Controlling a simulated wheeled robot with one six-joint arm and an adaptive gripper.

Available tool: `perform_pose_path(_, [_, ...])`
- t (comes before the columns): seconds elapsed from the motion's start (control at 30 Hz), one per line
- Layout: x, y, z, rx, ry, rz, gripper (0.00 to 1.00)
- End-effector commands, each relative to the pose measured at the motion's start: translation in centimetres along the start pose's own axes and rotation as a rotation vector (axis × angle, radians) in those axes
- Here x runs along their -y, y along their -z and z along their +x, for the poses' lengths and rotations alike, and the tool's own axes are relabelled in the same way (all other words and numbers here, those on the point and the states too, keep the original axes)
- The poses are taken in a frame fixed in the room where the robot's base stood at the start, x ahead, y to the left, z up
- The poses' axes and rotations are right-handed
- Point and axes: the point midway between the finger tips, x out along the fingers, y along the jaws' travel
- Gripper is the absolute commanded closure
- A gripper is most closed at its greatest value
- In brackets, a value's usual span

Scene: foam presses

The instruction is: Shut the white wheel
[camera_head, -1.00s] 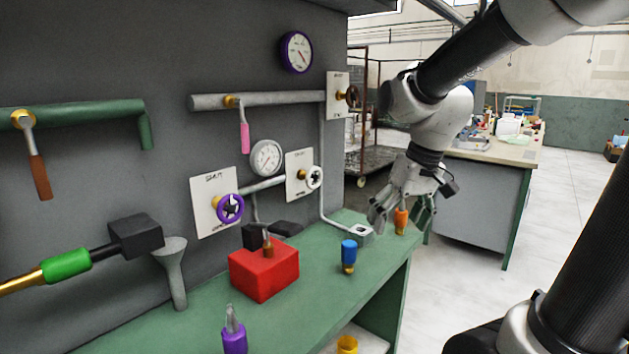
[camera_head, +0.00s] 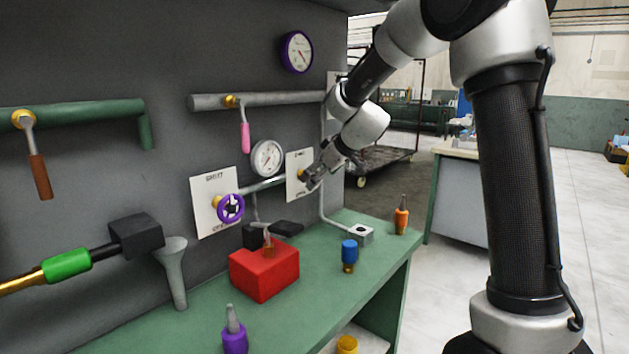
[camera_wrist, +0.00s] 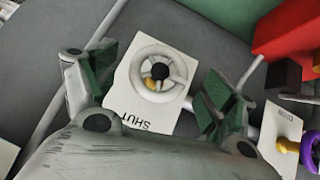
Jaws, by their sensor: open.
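The white wheel (camera_wrist: 158,73) shows in the wrist view, in front of a white plate (camera_wrist: 137,108) marked SHUT. My gripper (camera_wrist: 155,85) is open, with one green-padded finger to each side of the wheel. I cannot tell whether the fingers touch it. In the head view my gripper (camera_head: 322,168) is at the right part of the plate (camera_head: 294,178) and hides the wheel.
A purple wheel (camera_head: 230,208) on its own plate is to the left. A pink-handled lever (camera_head: 245,136) hangs from the grey pipe above. A white gauge (camera_head: 267,158) is close by. The bench (camera_head: 210,322) holds a red block (camera_head: 264,272), a blue-topped piece (camera_head: 349,254) and an orange tool (camera_head: 401,217).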

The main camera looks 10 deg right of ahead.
Motion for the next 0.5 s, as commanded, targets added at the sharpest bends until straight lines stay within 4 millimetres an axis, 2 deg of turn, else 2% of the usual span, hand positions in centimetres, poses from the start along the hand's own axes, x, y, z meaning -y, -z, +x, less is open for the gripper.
perform_pose_path(0.1, [0.0, -0.1, 1.9, 0.002, 0.002, 0.0, 0.16])
perform_pose_path(0.2, [0.0, -0.1, 2.8, 0.002, 0.001, 0.001, 0.16])
perform_pose_path(0.5, [0.0, -0.1, 3.3, 0.001, 0.0, 0.001, 0.16])
